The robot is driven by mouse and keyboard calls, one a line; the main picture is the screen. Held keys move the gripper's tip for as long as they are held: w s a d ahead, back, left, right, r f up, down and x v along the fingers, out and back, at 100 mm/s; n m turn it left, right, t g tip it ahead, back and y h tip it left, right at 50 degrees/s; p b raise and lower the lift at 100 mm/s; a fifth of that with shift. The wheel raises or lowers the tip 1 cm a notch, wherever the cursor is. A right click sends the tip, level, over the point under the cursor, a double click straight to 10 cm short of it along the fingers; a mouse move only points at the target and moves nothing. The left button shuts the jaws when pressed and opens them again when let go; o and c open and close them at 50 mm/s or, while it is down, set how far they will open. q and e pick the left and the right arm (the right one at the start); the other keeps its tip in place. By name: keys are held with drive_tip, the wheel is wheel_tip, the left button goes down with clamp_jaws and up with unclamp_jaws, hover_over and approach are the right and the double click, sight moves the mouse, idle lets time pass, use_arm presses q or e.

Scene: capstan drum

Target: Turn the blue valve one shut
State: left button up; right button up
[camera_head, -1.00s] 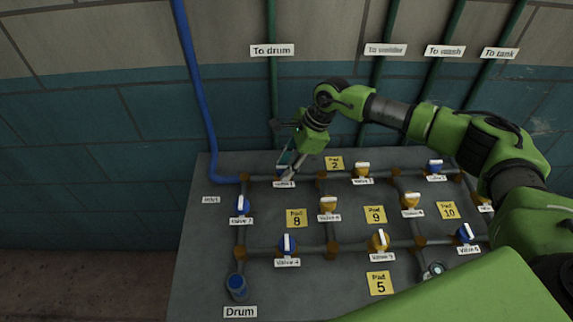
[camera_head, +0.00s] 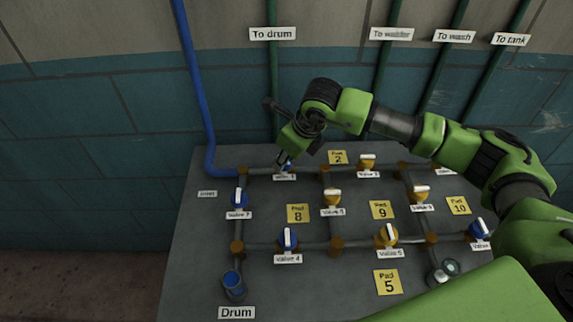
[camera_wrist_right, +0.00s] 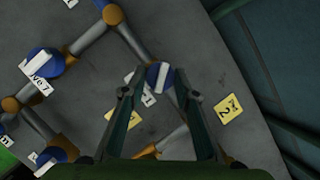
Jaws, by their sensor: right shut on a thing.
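Blue valve one (camera_head: 287,168) sits on the top pipe run of the grey panel, near its left end, above its white label. My right gripper (camera_head: 284,161) reaches down over it and partly hides it in the head view. In the right wrist view, the blue valve one (camera_wrist_right: 152,77) shows between the two fingertips of my right gripper (camera_wrist_right: 156,83). The fingers are shut on its white handle. The handle looks set at an angle to the pipe, but its exact angle is hard to tell. My left gripper is not in view.
Blue valve 7 (camera_head: 239,199) and blue valve 4 (camera_head: 288,240) stand nearby. The Pad 2 plate (camera_head: 338,157) lies right of the gripper. A blue pipe (camera_head: 196,90) rises at the left.

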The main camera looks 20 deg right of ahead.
drive_tip(key=m+h+b, duration=0.1)
drive_tip(key=m+b, duration=0.3)
drive_tip(key=shift+a+f+h+b, duration=0.2)
drive_tip(key=shift+h+b, duration=0.1)
drive_tip(key=shift+h, duration=0.1)
drive_tip(key=shift+a+r+m+h+b, duration=0.15)
drive_tip(key=shift+m+h+b, duration=0.45)
drive_tip(key=shift+m+b, duration=1)
drive_tip(key=shift+r+m, duration=0.1)
drive_tip(key=shift+m, duration=0.2)
drive_tip(key=o, duration=1.1)
drive_tip(key=v, duration=1.2)
drive_tip(key=shift+s, duration=0.1)
